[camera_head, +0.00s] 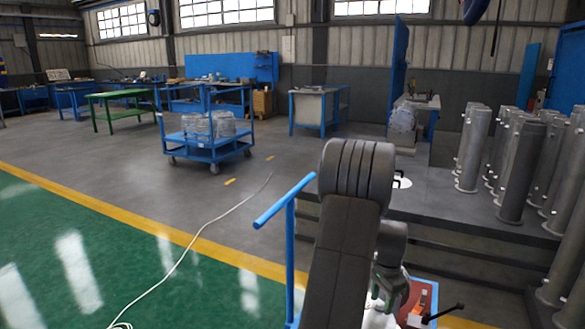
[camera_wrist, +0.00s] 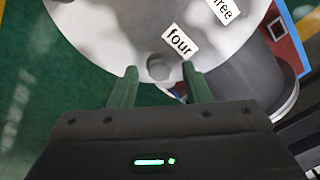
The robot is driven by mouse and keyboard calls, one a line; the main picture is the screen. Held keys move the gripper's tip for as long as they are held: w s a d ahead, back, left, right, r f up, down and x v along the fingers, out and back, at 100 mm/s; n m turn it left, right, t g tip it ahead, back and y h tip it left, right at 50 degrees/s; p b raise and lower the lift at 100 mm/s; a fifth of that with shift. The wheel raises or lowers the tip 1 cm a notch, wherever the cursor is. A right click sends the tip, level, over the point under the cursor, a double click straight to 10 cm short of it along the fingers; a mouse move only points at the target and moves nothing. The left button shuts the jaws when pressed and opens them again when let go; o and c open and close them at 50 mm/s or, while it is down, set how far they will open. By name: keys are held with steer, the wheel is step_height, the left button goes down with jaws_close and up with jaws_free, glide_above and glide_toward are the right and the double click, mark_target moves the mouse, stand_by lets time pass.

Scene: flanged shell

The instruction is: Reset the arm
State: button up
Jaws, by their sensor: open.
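In the wrist view my gripper (camera_wrist: 158,78) points at a pale round flanged shell (camera_wrist: 110,28). Its two green fingers are apart, one on each side of a grey bolt head (camera_wrist: 160,68) at the shell's rim. I cannot tell whether the fingers touch the bolt. A label reading "four" (camera_wrist: 180,41) is beside the bolt, and a partly cut-off label, seemingly "three" (camera_wrist: 224,8), is farther right. In the head view my arm hides most of the shell and the gripper's fingers.
A blue cart handle (camera_head: 289,215) rises left of my arm. A red part (camera_head: 428,292) and a black lever (camera_head: 443,315) are at right. Several grey cylinders (camera_head: 474,150) stand on the stepped platform (camera_head: 420,200). A blue trolley (camera_head: 207,145) stands behind. A white cable crosses the open floor left.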

steer(key=n+b, duration=0.3)
steer(key=n, duration=0.3)
steer(key=shift+f, duration=0.15)
step_height(320, 180, up, 14)
steer(key=p, duration=0.3)
steer(key=shift+f, duration=0.15)
